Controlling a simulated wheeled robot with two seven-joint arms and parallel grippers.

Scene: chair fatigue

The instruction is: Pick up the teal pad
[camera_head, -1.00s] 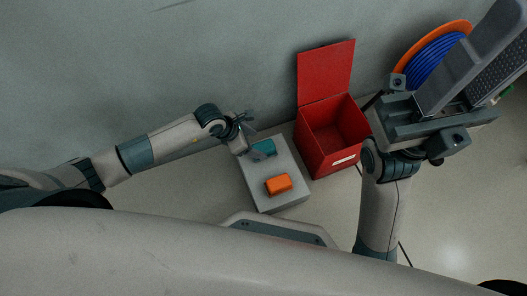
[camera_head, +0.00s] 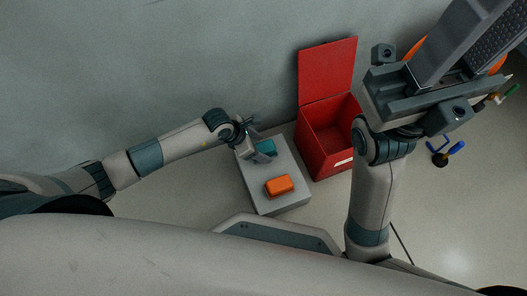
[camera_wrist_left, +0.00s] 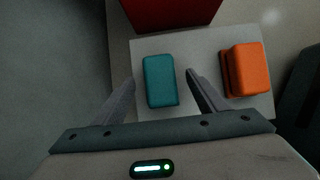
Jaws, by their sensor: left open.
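The teal pad (camera_head: 266,147) lies on the far part of a grey block-like stand (camera_head: 292,205), partly hidden by my left gripper (camera_head: 253,131) in the head view. In the left wrist view the teal pad (camera_wrist_left: 160,80) sits between the two spread fingers of my left gripper (camera_wrist_left: 161,77), with a gap on each side. That gripper is open and empty, pointing toward the pad. My right arm rises at the right of the head view; its gripper's jaw state is unclear.
An orange block (camera_head: 279,186) lies on the stand near the pad, also in the wrist view (camera_wrist_left: 250,70). An open red bin (camera_head: 322,148) stands just right of the stand. A blue-and-black item (camera_head: 456,147) lies on the floor at right.

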